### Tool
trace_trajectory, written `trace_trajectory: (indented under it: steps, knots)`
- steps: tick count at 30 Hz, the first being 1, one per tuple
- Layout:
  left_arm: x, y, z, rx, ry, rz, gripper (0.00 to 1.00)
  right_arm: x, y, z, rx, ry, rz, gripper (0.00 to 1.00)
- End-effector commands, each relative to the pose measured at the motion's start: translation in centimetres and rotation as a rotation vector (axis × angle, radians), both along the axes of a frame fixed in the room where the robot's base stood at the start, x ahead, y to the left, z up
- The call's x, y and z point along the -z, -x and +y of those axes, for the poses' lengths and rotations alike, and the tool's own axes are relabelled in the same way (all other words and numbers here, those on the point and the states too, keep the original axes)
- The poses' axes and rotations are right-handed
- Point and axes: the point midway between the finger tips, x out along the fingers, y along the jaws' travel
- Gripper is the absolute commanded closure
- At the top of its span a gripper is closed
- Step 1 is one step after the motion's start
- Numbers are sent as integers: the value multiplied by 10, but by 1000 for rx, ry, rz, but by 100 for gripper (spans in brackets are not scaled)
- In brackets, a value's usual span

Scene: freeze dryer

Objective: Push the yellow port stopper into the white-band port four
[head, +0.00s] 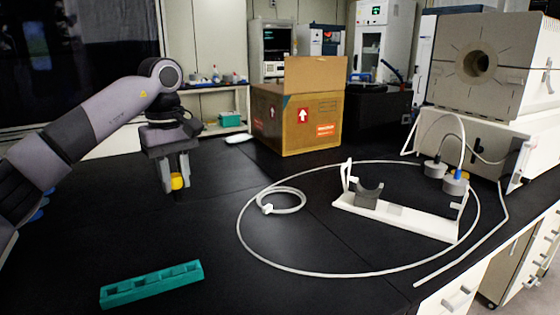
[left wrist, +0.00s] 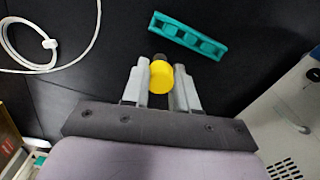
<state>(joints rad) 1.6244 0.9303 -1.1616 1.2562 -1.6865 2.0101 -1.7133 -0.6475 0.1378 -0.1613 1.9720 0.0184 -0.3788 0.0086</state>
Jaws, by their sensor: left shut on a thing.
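The yellow port stopper (head: 177,182) is held between the fingers of my left gripper (head: 175,184), above the black bench left of its middle. In the left wrist view the stopper (left wrist: 161,77) shows its yellow round top between the two grey fingers (left wrist: 160,84), with a dark part sticking out beyond it. The left gripper points down and is shut on the stopper. I cannot make out the white-band port four in either view. My right gripper is not in view.
A teal rack (head: 152,284) lies at the front left. A white stand (head: 400,216) sits inside a large loop of white tubing (head: 243,245), with a smaller coil (head: 284,208) beside it. A cardboard box (head: 298,115) stands behind. A tube furnace (head: 480,75) stands at right.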

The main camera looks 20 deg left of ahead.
Motion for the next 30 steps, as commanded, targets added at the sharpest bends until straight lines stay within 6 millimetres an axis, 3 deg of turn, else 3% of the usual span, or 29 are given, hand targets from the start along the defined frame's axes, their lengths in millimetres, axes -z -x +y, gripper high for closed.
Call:
trace_trajectory:
  steps: [8,17,24,30]
  knots:
    - [7,-2,-14,74,-1,4,100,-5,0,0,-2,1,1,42]
    - [54,5,-87,477,1,6,100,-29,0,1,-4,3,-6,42]
    - [90,33,-150,819,2,4,100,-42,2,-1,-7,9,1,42]
    - [109,59,-188,1025,3,1,100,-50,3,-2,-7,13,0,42]
